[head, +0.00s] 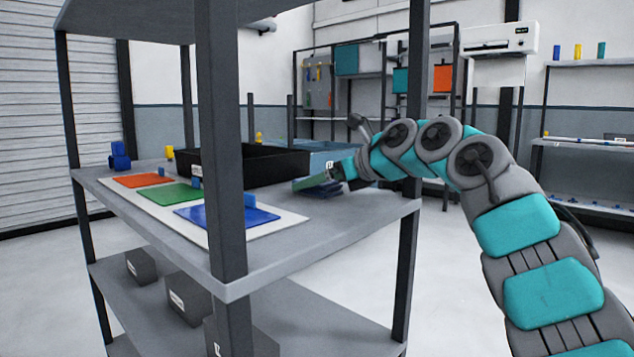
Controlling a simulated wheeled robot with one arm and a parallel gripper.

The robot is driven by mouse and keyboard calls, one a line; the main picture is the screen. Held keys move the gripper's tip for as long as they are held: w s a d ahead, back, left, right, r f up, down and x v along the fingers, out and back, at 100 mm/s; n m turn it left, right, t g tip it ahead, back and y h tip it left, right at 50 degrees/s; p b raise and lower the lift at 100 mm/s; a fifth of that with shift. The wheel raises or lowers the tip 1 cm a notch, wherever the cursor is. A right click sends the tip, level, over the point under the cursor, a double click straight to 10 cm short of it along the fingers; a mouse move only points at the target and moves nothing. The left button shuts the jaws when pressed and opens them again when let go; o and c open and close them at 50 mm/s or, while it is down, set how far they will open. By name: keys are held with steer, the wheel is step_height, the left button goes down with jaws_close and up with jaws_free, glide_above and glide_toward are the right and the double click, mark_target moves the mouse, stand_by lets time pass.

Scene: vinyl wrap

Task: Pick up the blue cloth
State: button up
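A small dark blue folded thing, which looks like the blue cloth (324,191), lies on the grey shelf top near its right end. My gripper (318,182) is low over it, reaching in from the right. A flat grey-green piece shows at the gripper's tip, and I cannot tell whether it is a finger or something held. The fingers are small and partly merge with the cloth, so their opening and any contact are unclear. A flat bright blue sheet (227,215) lies on the white board, apart from the gripper.
The shelf top (300,240) is bare toward its front right. A black tray (270,166) stands behind the gripper's left side, with a blue bin (318,152) beyond. Orange (143,180) and green (172,194) sheets lie on the board. A dark post (222,130) rises in front.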

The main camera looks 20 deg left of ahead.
steer(key=shift+a+f, duration=0.1)
steer(key=shift+a, duration=0.1)
steer(key=shift+c, duration=0.4)
steer(key=c, duration=1.1)
